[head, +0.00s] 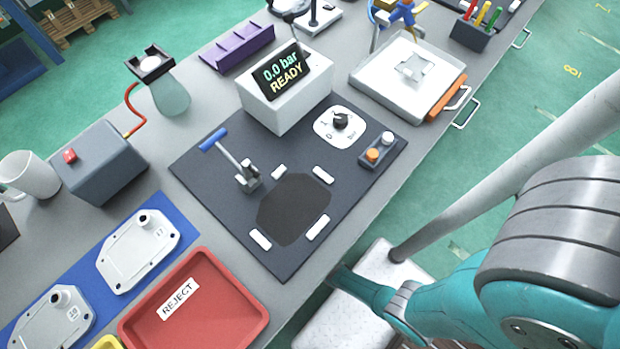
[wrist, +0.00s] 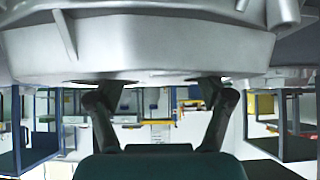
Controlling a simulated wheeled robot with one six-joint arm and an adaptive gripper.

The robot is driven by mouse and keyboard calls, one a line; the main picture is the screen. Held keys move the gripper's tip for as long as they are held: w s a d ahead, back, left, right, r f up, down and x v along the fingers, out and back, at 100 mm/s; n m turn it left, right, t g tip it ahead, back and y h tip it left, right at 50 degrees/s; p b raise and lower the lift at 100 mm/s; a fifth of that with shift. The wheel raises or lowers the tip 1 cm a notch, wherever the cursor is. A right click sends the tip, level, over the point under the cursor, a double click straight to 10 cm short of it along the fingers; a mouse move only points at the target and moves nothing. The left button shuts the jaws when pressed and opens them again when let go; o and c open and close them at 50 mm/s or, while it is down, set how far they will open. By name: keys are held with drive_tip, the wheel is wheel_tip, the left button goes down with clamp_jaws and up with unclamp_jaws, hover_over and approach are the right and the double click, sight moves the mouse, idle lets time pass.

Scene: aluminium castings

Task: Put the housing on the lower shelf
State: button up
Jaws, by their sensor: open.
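My gripper (wrist: 160,86) shows in the wrist view with its two dark fingers spread wide apart. A large grey cast-metal body (wrist: 150,45) fills the top of that view, very close, with ribs along its wall. The fingertips end at its lower edge; I cannot tell whether they touch it or whether it is the housing. In the head view two flat light-grey castings, one at the middle (head: 128,262) and one at lower left (head: 35,330), lie on a blue mat (head: 185,232). My gripper is out of the head view. I cannot make out the lower shelf for sure.
The grey bench holds a red REJECT tray (head: 245,315), a dark test mat (head: 205,172), a display box reading READY (head: 285,103), a white tray (head: 365,88) with a small casting, and a grey box (head: 105,165). Blue-framed structures (wrist: 262,110) stand farther off in the wrist view.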

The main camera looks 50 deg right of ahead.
drive_tip(key=v, duration=1.1)
drive_tip(key=shift+r, duration=0.2)
drive_tip(key=shift+s, duration=0.1)
